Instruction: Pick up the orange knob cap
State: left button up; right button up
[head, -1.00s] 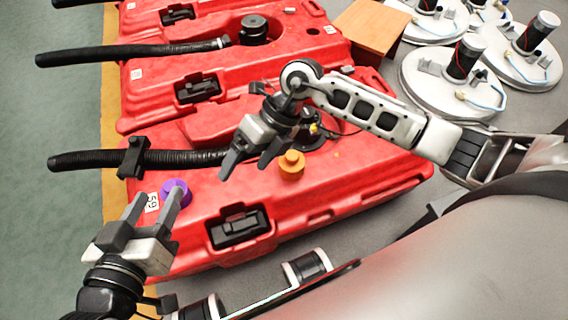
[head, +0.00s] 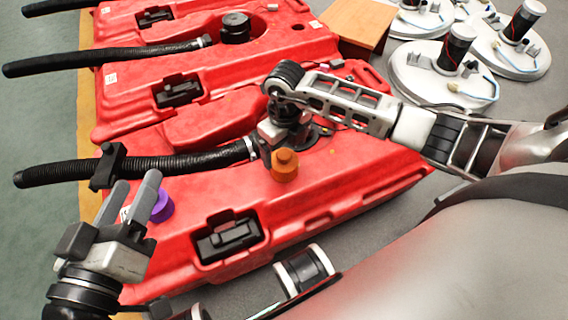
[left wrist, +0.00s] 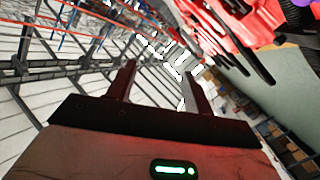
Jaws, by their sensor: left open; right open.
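The orange knob cap (head: 285,167) shows on top of the nearest red tank (head: 330,190) in the head view, right of its black hose. My right gripper (head: 272,143) is just beyond and above the cap in the picture. Its fingers are mostly hidden, and I cannot tell whether they touch the cap. My left gripper (head: 133,192) is open and empty at the lower left, close to a purple cap (head: 163,207). Its open fingers also show in the left wrist view (left wrist: 157,85), with nothing between them; the orange cap is not seen there.
Black ribbed hoses (head: 190,160) lie across the tanks. The near tank has a black latch (head: 228,237) in front. More red tanks (head: 130,90) stand behind. A wooden box (head: 350,25) and white round units (head: 440,75) are at the upper right.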

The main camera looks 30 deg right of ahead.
aim_at(285, 153)
jog(key=shift+f, duration=0.45)
notch_tip(285, 153, down, 4)
jog(key=b, duration=0.3)
jog(key=shift+s+f, duration=0.1)
jog(key=shift+f, duration=0.1)
jog(key=c, duration=1.1)
pick_arm(q)
jog(key=r+t, duration=0.1)
jog(key=w+r+m+t, duration=0.1)
jog(key=w+r+m+t+h, duration=0.1)
jog(key=r, duration=0.1)
jog(key=shift+a, duration=0.35)
pick_arm(e)
jog(key=shift+c, duration=0.2)
